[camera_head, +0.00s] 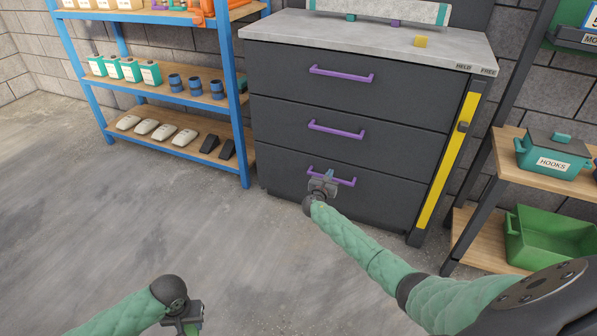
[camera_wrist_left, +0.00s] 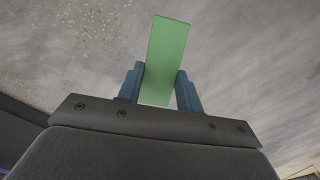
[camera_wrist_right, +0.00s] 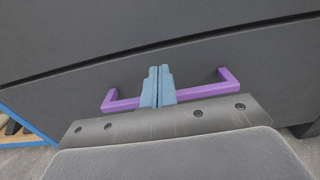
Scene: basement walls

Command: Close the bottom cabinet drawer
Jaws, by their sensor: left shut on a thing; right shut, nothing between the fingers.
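The dark grey cabinet (camera_head: 345,107) has three stacked drawers with purple handles. The bottom drawer (camera_head: 385,201) looks about flush with the drawers above; a small gap cannot be ruled out. Its purple handle (camera_head: 345,181) also crosses the right wrist view (camera_wrist_right: 200,91). My right gripper (camera_head: 328,175) is at this handle, its blue fingers (camera_wrist_right: 158,72) shut together with nothing between them and overlapping the bar; contact is unclear. My left gripper (camera_head: 190,328) is low over the floor at the bottom left, shut on a flat green block (camera_wrist_left: 165,58).
A blue-framed shelf (camera_head: 241,120) stands left of the cabinet. The floor (camera_head: 130,220) is clear.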

